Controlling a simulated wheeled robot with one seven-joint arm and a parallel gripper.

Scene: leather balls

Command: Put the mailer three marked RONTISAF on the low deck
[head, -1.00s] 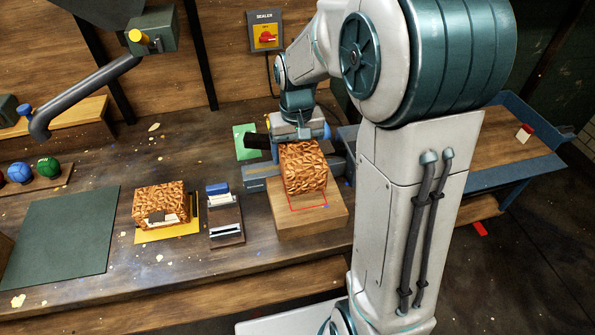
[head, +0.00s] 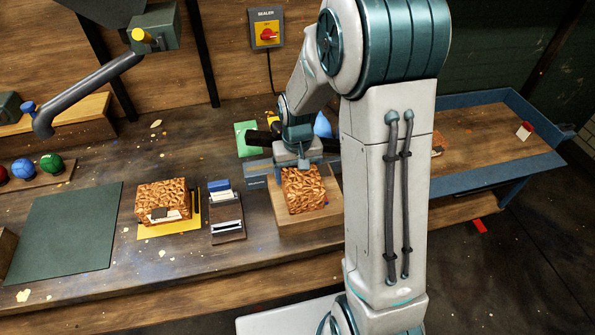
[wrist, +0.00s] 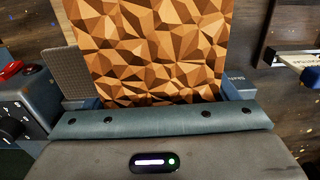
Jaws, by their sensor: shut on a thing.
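My gripper (head: 297,163) is shut on a box-shaped mailer (head: 305,190) with a brown, faceted pattern. The mailer is at a pale wooden block (head: 268,207) on the bench; I cannot tell whether it rests on it or hangs just above. In the wrist view the faceted mailer (wrist: 150,45) sits between my two fingers. No lettering shows on it. A second mailer (head: 163,197) with a like pattern and a pale label sits at the left on a yellow mat (head: 168,230). I cannot read its label. Which surface is the low deck is not marked legibly.
A dark device (head: 226,212) with a blue top stands between the two mailers. A dark green mat (head: 65,235) lies free at the left. Coloured balls (head: 50,163) sit at the back left. A blue-rimmed table (head: 490,130) with a red-and-white item (head: 524,131) stands at the right.

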